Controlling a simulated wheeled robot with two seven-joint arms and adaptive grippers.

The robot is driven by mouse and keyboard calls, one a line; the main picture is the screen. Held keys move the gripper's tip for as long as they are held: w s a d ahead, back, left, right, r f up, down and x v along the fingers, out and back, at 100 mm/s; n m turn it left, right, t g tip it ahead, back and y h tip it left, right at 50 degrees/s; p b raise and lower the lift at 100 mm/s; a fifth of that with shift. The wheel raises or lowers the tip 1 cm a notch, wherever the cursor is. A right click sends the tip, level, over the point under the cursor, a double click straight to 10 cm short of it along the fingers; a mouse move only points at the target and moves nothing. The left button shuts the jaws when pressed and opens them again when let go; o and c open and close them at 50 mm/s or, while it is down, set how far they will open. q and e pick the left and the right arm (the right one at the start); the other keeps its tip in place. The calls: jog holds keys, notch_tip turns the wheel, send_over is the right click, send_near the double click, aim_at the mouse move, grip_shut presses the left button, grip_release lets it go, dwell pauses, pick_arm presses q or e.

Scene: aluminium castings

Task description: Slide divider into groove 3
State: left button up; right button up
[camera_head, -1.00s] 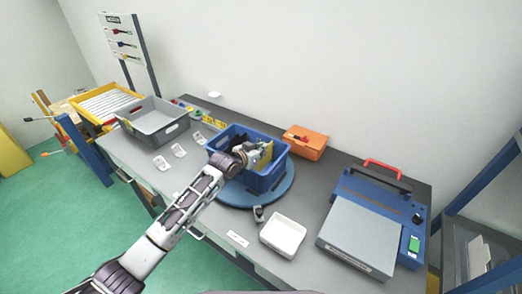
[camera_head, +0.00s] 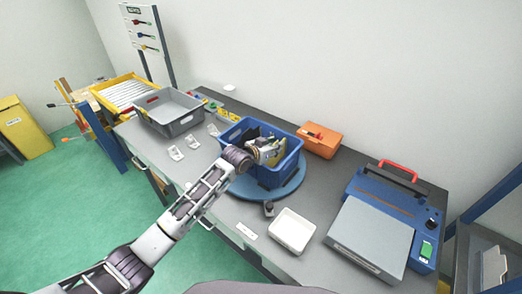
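A blue crate (camera_head: 281,174) stands on a round blue turntable (camera_head: 245,189) on the grey bench. My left gripper (camera_head: 275,149) reaches over the crate's near left wall and is inside the crate opening. A thin yellow panel (camera_head: 280,156), which looks like a divider, stands partly behind the gripper within the crate. The fingers are small and overlap the panel, so I cannot tell whether they are shut on it. The crate's grooves and the panel's lower edge are hidden. My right gripper is not in view.
A grey bin (camera_head: 171,117) and yellow tray (camera_head: 126,94) stand to the left. A white tray (camera_head: 292,231) and blue machine (camera_head: 384,224) stand to the right. Small light parts (camera_head: 191,143) lie left of the crate.

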pick_arm(q)
jog(key=v, duration=1.1)
jog(key=shift+s+a, duration=0.15)
jog(key=shift+r, duration=0.15)
dwell(0.9)
